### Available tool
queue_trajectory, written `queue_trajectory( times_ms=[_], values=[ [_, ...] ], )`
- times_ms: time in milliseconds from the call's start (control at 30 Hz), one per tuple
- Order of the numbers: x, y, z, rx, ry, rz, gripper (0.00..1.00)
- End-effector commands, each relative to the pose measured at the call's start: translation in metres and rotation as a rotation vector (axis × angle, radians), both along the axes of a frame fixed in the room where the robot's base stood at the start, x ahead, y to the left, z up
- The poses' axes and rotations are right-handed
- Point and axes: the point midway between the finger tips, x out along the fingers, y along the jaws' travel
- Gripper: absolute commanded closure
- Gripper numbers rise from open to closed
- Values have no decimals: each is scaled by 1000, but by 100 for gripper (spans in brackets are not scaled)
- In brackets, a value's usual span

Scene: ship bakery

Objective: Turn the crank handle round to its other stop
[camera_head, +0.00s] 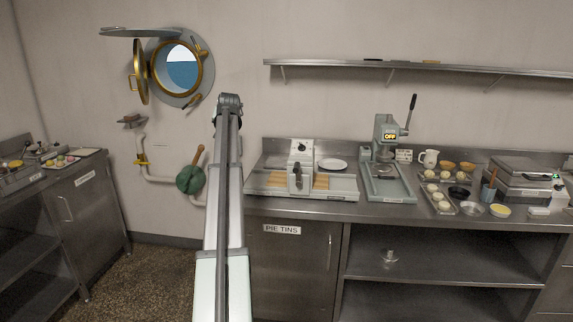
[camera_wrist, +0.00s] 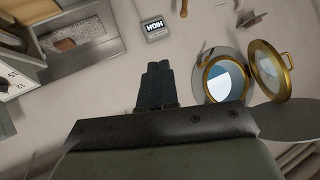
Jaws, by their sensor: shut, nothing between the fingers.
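The crank appears to be the green rounded body (camera_head: 189,181) low on the wall, with a wooden handle (camera_head: 199,155) pointing up and slightly right. It is left of my arm in the head view. In the wrist view, the wooden handle (camera_wrist: 208,26) shows near the top edge; the green body is not clearly visible there. My gripper (camera_wrist: 155,66) is shut and empty, its dark fingertips apart from the handle. In the head view, my wrist shows at the top of the arm, but the fingers cannot be made out.
An open brass porthole (camera_head: 181,70) is above the crank. White pipe (camera_head: 158,179) with a yellow valve runs beside it, below a small wall bracket (camera_head: 131,121). A steel counter (camera_head: 400,208) with bakery equipment stands right of my arm. A HIGH sign (camera_wrist: 160,27) is beyond the fingertips.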

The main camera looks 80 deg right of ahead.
Motion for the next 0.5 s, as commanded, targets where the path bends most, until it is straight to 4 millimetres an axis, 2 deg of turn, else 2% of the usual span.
queue_trajectory(
  times_ms=[100,233,400,500],
  values=[
    [-33,-4,-18,73,197,-76,100],
    [-75,3,-32,161,399,-182,100],
    [-125,22,-38,279,596,-330,100],
    [-146,37,-40,348,671,-406,100]
  ],
)
